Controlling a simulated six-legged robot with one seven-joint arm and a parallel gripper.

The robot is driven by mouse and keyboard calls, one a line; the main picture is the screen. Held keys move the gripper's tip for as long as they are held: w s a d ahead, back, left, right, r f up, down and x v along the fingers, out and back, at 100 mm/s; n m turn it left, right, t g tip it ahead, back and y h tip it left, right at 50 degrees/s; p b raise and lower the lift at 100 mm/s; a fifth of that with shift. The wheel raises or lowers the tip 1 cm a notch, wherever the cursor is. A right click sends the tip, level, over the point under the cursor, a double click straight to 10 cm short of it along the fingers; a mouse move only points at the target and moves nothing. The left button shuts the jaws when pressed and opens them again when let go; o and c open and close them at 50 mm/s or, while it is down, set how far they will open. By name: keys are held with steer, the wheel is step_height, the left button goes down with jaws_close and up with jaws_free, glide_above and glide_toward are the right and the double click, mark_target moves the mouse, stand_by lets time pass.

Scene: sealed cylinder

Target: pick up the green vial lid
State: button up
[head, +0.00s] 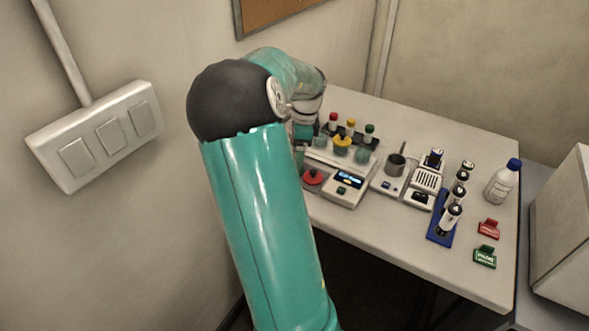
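The green vial lid (369,128) sits at the right end of a row of vials at the back of the table in the head view. A yellow lid (350,122) and a red lid (333,116) stand to its left in the same dark rack. My arm fills the left middle of the view and bends down toward the table's left side. My gripper (303,134) is at the end of this arm, left of the vial row and apart from the green lid. Its fingers cannot be made out, so its opening is unclear.
A scale with a lit display (349,180) and a red round piece (312,176) stand in front of the vials. A grey cup (395,164), a blue rack (441,229) of dark-capped vials and a blue-capped bottle (502,184) are to the right. The table's front is clear.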

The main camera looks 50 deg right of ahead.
steer(key=f, duration=0.5)
steer(key=shift+w+a, duration=0.25)
steer(key=shift+r, duration=0.1)
steer(key=c, duration=1.1)
